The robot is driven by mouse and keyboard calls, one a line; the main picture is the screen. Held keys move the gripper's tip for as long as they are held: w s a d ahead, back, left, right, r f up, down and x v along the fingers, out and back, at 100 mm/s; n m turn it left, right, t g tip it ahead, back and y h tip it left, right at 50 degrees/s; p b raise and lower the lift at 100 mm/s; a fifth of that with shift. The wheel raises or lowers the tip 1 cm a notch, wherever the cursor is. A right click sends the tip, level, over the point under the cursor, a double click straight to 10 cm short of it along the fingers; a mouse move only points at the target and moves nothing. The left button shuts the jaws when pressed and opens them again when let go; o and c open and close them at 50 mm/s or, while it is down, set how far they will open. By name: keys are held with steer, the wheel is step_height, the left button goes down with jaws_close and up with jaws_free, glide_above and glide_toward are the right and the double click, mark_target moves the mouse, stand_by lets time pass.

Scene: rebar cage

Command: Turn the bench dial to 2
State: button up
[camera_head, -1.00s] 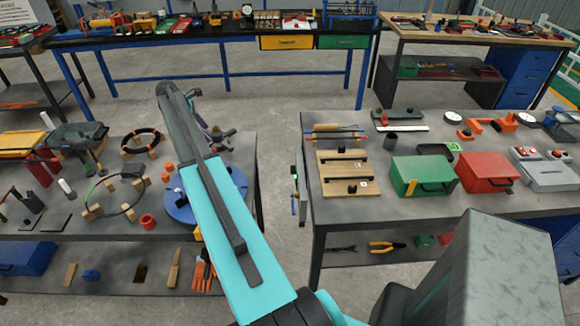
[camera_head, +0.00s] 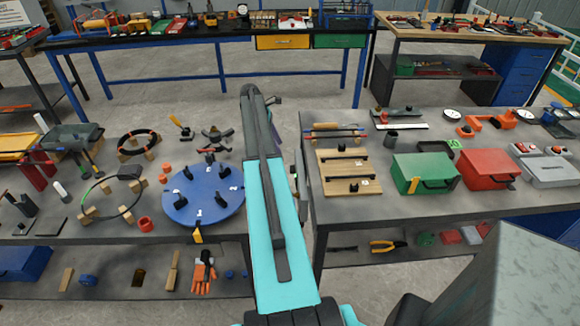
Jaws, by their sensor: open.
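A round blue disc (camera_head: 208,208) lies on the left bench, near its right end. It bears several dark upright pegs and small white labels, too small to read surely. A yellow pointer (camera_head: 197,236) sits at the bench's front edge, just below the disc. I cannot tell for sure that this disc is the bench dial. My turquoise and dark grey arm rises through the middle of the picture, just right of the disc. My gripper is hidden behind the arm's far end; only a small part of the wrist peeks out there.
The right bench (camera_head: 440,208) holds a wooden board (camera_head: 349,164), a green box (camera_head: 421,175) and a red box (camera_head: 487,170). The left bench holds a black ring (camera_head: 140,145) and a red cup (camera_head: 145,223). A narrow gap separates the benches, partly covered by my arm.

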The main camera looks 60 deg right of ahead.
mark_target(292, 169)
steer(key=shift+w, duration=0.1)
steer(key=p+x, duration=0.5)
steer(key=x, duration=0.8)
steer(key=shift+f, duration=0.35)
steer(key=c, duration=1)
